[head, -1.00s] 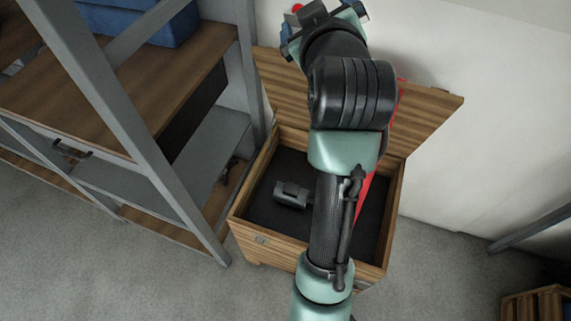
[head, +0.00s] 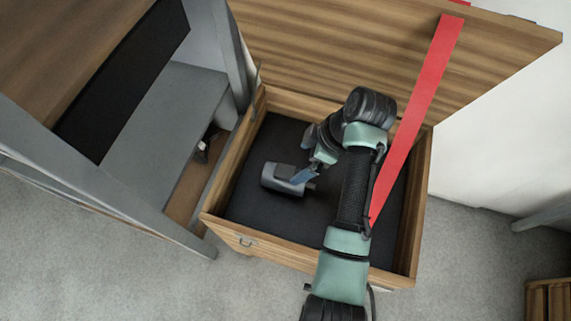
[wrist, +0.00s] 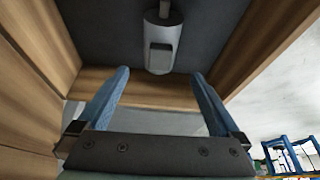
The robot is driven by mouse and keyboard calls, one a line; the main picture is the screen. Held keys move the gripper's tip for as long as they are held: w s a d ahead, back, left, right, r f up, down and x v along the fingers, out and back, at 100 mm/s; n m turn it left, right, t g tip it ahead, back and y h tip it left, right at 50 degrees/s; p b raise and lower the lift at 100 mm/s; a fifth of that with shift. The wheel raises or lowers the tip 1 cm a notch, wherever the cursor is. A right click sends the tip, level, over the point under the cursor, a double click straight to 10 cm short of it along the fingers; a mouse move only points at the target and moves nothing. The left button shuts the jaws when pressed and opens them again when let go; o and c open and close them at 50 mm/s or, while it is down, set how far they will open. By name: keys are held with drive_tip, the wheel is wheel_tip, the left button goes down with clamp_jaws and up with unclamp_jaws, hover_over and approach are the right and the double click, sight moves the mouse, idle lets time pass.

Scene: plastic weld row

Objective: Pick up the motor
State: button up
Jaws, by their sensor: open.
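The motor (head: 284,178) is a grey cylinder with a box on its side and a thin shaft. It lies on the dark floor of an open wooden chest (head: 232,236), left of the middle. In the wrist view the motor (wrist: 161,45) sits beyond the fingertips, near the top centre. My gripper (head: 304,176) is inside the chest, just right of the motor in the head view. In the wrist view its two blue fingers (wrist: 162,80) are spread wide with nothing between them. The head view does not show clearly whether a finger touches the motor.
The chest's lid (head: 370,50) stands open at the back, with a red strap (head: 418,105) running down from it. Wooden walls surround the gripper. A grey metal shelf (head: 165,110) stands close on the left. A wooden crate (head: 549,300) is at the lower right.

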sight(288, 173)
drive_tip(key=b+x, duration=0.1)
drive_tip(key=x, duration=0.2)
drive_tip(key=b+x, duration=0.1)
drive_tip(key=x, duration=0.3)
drive_tip(key=shift+s+a+f+b, duration=0.1)
drive_tip(key=shift+s+b, duration=0.1)
drive_tip(key=shift+b, duration=0.15)
drive_tip(key=b+x, duration=0.1)
drive_tip(key=x, duration=0.1)
drive_tip(key=b+x, duration=0.2)
drive_tip(key=x, duration=0.1)
drive_tip(key=shift+w+f, duration=0.1)
drive_tip(key=shift+f, duration=0.1)
drive_tip(key=shift+d, duration=0.25)
clamp_jaws()
drive_tip(key=shift+w+r, duration=0.15)
drive_tip(key=shift+r, duration=0.1)
